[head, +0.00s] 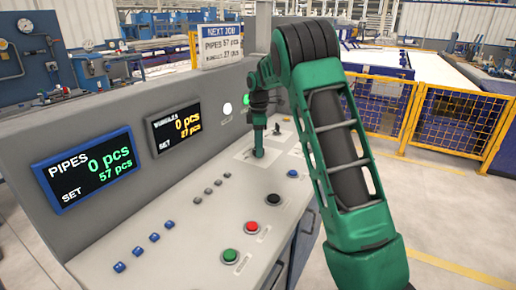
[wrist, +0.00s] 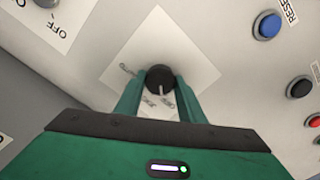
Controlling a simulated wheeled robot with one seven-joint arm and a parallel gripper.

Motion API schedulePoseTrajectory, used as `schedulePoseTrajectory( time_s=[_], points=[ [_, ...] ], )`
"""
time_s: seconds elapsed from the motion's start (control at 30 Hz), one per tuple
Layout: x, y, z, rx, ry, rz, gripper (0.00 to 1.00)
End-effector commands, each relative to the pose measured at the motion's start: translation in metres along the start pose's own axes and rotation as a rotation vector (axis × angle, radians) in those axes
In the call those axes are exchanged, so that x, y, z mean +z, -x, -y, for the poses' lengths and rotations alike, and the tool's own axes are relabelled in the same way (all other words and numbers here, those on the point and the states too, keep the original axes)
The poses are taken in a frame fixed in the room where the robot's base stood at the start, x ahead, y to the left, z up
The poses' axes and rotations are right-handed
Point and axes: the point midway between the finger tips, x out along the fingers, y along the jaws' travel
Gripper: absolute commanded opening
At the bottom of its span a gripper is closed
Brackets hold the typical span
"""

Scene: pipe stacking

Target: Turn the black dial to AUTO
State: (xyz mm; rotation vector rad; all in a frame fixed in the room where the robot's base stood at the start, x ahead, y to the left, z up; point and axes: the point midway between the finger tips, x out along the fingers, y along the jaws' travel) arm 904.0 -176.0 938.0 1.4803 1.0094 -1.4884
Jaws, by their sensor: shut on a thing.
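The black dial (wrist: 160,79) sits on a pale square label plate (wrist: 196,58) on the console panel. A light pointer mark on the dial faces my gripper body, toward the bottom of the wrist view. In the head view my gripper (head: 259,150) reaches down onto the panel, and the dial is hidden there.
A blue RESET button (wrist: 268,26) and a black button (wrist: 300,88) lie to the right in the wrist view. Another switch (head: 277,129) stands behind my gripper. Red (head: 252,227) and green (head: 230,255) buttons are nearer. Two displays (head: 88,168) line the upright panel.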

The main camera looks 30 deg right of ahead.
Motion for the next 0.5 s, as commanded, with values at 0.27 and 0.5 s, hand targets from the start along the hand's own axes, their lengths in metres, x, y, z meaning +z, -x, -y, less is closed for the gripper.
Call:
schedulePoseTrajectory(
  time_s=[0.27, 0.5],
  points=[
    [0.0000, 0.0041, -0.0055, 0.018, -0.256, -0.006, 0.13],
    [-0.0003, 0.0045, -0.0054, 0.018, -0.484, -0.008, 0.13]
  ],
)
